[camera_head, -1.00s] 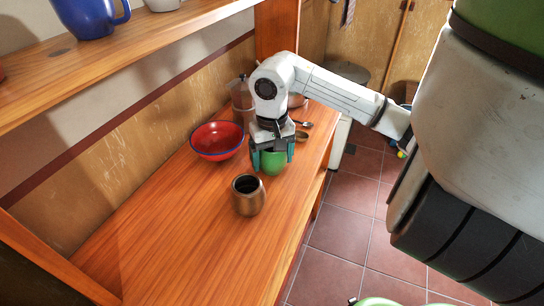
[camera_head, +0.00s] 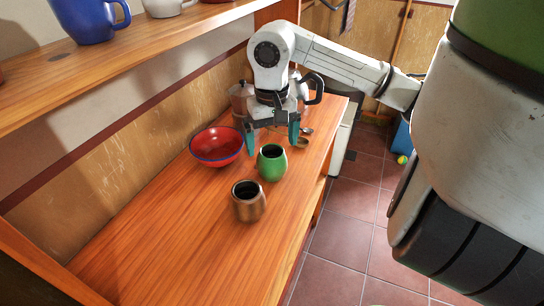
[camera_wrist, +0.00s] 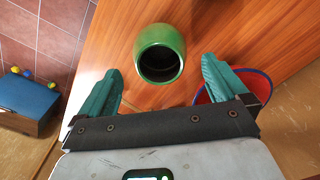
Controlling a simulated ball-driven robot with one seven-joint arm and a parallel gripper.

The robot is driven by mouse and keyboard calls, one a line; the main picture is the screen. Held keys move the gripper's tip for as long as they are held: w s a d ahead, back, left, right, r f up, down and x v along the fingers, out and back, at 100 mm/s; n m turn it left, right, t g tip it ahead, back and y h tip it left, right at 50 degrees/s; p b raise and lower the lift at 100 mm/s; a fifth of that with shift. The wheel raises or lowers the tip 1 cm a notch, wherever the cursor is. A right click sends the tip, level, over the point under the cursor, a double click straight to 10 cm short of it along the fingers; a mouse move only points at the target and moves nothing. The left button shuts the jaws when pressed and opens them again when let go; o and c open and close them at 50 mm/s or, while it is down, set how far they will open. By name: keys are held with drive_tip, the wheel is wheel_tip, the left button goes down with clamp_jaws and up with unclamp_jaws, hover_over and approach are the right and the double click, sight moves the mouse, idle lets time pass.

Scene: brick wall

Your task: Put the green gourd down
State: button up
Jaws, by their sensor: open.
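The green gourd (camera_head: 272,162) stands upright on the wooden counter, its dark round opening facing up. It also shows in the wrist view (camera_wrist: 160,50), beyond and between my fingertips. My gripper (camera_head: 272,146) is open, with its two teal fingers spread wide. It is above and behind the gourd in the head view, apart from it and empty. The fingers also show in the wrist view (camera_wrist: 158,75), one on each side, with nothing between them touching.
A brown metallic cup (camera_head: 248,202) stands in front of the gourd. A red bowl with a blue rim (camera_head: 216,146) is to its left, near the wall. A moka pot (camera_head: 241,97) stands behind. A shelf (camera_head: 150,50) with a blue mug (camera_head: 88,20) hangs above. The front counter is clear.

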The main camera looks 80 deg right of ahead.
drive_tip(key=shift+r, duration=2.35)
